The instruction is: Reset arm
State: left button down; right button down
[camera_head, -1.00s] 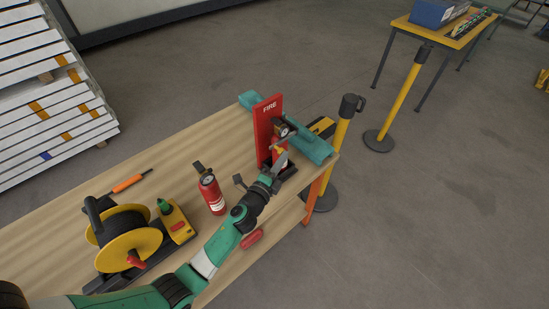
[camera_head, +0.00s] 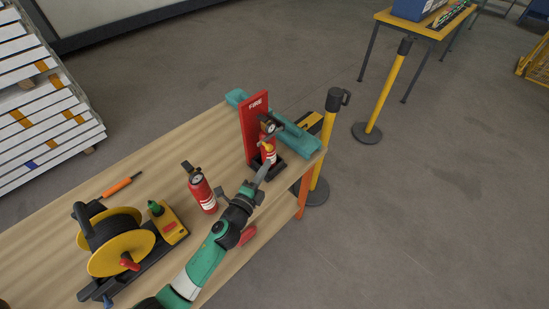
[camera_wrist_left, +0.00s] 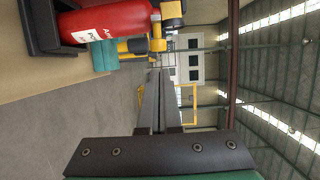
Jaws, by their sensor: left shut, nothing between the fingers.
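My left gripper (camera_head: 263,172) is shut and empty, just in front of a red fire stand (camera_head: 254,128) on the wooden table (camera_head: 150,150). A red fire extinguisher (camera_head: 269,152) stands upright in the stand's black base. In the left wrist view, the shut fingers (camera_wrist_left: 156,100) lie side by side with nothing between them. The extinguisher (camera_wrist_left: 105,22) shows there at the upper left, apart from the fingers. My right gripper is not in view.
A yellow cable reel (camera_head: 119,246), a yellow device (camera_head: 170,226) and an orange-handled tool (camera_head: 117,187) lie further left. A teal piece (camera_head: 296,136) is behind the stand. Yellow posts (camera_head: 388,93) stand beyond the table.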

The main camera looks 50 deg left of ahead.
pick_arm(q)
jog(key=s, duration=0.1)
jog(key=s+a, duration=0.1)
jog(key=s, duration=0.1)
jog(key=s+p, duration=0.1)
jog(key=s, duration=0.1)
jog(key=shift+a, duration=0.35)
jog(key=shift+d, duration=0.15)
